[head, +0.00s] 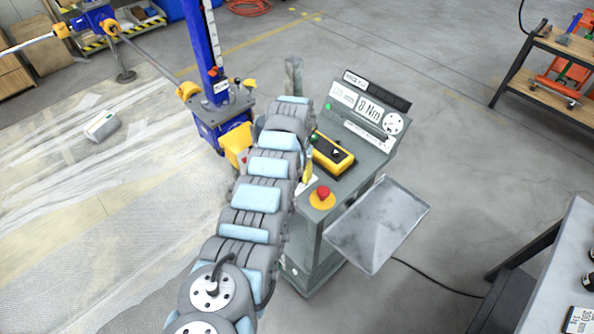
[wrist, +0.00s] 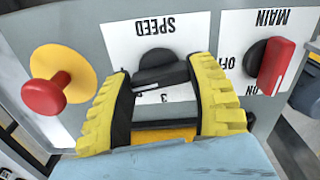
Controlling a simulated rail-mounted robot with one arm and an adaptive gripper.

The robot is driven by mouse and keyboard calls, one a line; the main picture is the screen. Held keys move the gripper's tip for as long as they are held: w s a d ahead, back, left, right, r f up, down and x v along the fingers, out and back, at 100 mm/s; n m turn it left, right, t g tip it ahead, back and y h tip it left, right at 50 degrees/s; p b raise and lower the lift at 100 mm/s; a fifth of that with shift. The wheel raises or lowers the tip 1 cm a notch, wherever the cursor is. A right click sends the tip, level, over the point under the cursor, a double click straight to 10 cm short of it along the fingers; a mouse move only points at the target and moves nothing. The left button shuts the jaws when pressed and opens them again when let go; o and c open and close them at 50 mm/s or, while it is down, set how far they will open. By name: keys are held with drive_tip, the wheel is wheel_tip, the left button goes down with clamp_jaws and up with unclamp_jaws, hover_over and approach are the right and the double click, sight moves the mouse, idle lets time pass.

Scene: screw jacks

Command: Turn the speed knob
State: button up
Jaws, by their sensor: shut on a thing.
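The speed knob (wrist: 155,62) is black and sits on a white plate that reads SPEED, upside down in the wrist view. My gripper (wrist: 162,70) has its yellow ribbed fingers on either side of the knob and is shut on it. The lower part of the knob's dial is partly hidden by the gripper. In the head view, a yellow finger of my gripper (head: 308,172) shows at the left edge of the grey console (head: 372,148). The knob is hidden there behind my arm.
A red emergency button (wrist: 45,96) on a yellow disc is left of the knob in the wrist view. A red MAIN switch (wrist: 276,66) is close on the right. In the head view, a yellow-and-black box (head: 333,155) and a metal tray (head: 378,224) are near my gripper.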

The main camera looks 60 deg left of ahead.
drive_tip(key=n, duration=0.3)
drive_tip(key=shift+f, duration=0.1)
drive_tip(key=shift+n+b, duration=0.6)
drive_tip(key=shift+n, duration=1.3)
drive_tip(key=o, duration=1.2)
wheel_tip(320, 180, up, 12)
